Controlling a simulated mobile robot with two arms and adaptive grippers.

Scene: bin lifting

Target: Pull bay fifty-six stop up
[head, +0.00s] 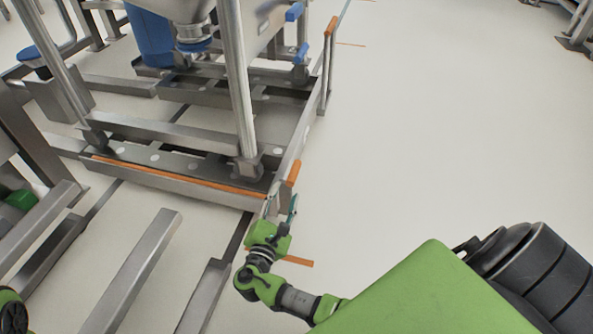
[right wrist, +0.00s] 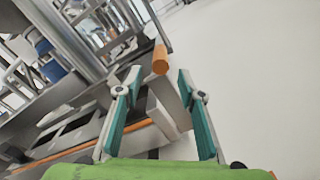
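A metal stop with an orange grip (head: 294,172) stands at the near right corner of the bay's steel floor frame. In the right wrist view the same orange grip (right wrist: 160,58) sits beyond the fingertips, with its flat grey bar (right wrist: 168,98) running down between the fingers. My right gripper (head: 281,205) is just in front of this stop, low near the floor. In the right wrist view its teal-padded fingers (right wrist: 160,88) are wide apart, one on each side of the bar, and not closed on it. I cannot read any bay number. My left gripper is out of view.
A steel bin (head: 266,22) on posts stands over the frame (head: 165,182), which has an orange front strip. A second orange-topped stop (head: 331,27) stands farther back. Steel floor rails (head: 135,270) lie at the lower left. The pale floor (head: 440,130) at right is clear.

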